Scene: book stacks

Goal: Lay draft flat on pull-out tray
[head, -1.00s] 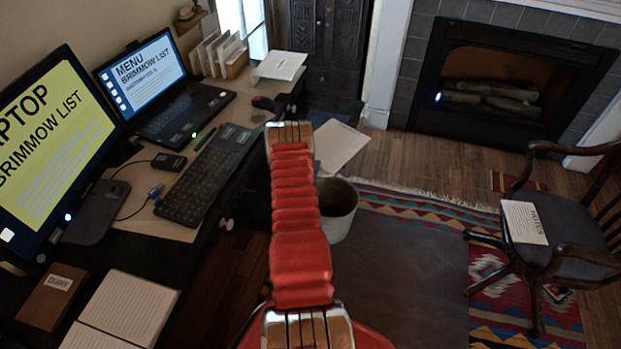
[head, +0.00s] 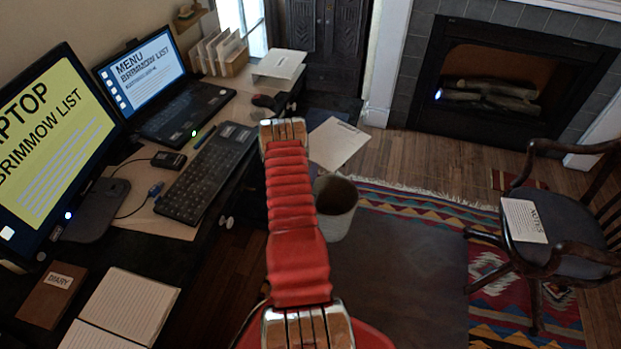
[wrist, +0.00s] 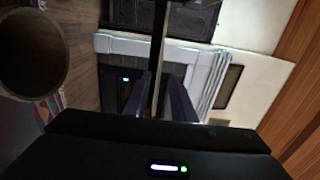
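A pale sheet (head: 338,146), likely the draft, hangs tilted past the far end of my red arm in the head view; its lettering is too small to read. My gripper shows in the wrist view (wrist: 160,88), its two dark fingers close on either side of a thin dark strip (wrist: 160,40), which looks like the sheet seen edge-on. In the head view my arm hides the gripper. A dark flat surface (head: 336,106) juts from the desk's far end behind the sheet; it may be the pull-out tray, but I cannot tell.
The desk on the left holds a monitor (head: 50,135), a laptop (head: 185,110), a keyboard (head: 207,172), a diary (head: 52,295) and an open notebook (head: 122,307). A bin (head: 337,208) stands below the sheet. A chair (head: 560,235) with notes stands right.

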